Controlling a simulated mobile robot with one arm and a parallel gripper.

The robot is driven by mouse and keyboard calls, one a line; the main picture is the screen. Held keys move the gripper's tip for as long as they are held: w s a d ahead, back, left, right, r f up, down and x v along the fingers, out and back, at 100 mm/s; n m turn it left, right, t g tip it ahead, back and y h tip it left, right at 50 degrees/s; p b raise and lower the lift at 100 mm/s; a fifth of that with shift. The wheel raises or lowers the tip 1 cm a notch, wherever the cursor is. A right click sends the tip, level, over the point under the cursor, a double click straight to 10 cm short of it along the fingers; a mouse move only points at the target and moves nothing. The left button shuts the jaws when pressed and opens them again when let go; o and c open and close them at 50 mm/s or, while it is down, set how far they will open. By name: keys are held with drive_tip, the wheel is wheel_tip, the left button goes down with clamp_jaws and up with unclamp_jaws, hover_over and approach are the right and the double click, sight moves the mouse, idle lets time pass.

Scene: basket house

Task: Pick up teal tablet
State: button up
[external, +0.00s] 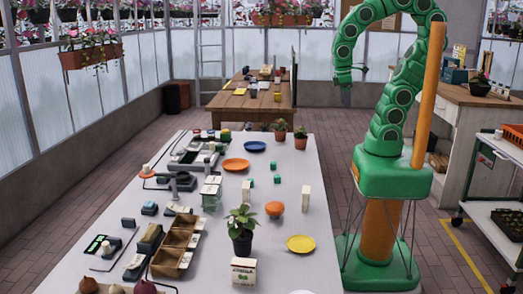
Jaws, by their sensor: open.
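My gripper (346,97) hangs at the end of my raised green arm, high above the floor to the right of the long white table (318,215). It is open, with nothing seen in it, and it is far from everything on the table. I cannot tell for sure which thing is the teal tablet. Small green-teal pieces (277,180) lie on the middle of the white table, near a cream block. A dark flat piece with a bright green face (95,244) lies at the table's left edge.
A wooden table (230,103) stands behind. The table's right side has bare room.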

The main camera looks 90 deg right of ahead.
drive_tip(key=w+a+f, duration=0.3)
drive_tip(key=w, duration=0.6)
drive_tip(key=n+t, duration=0.2)
approach(277, 176)
drive_tip(key=shift+s+d+f, duration=0.2)
drive_tip(key=shift+s+f, duration=0.1)
drive_tip(key=shift+f, duration=0.05)
drive_tip(key=shift+w+a+f, duration=0.15)
drive_tip(key=shift+f, duration=0.3)
drive_tip(key=shift+w+f, duration=0.2)
drive_tip(key=shift+f, duration=3.4)
clamp_jaws()
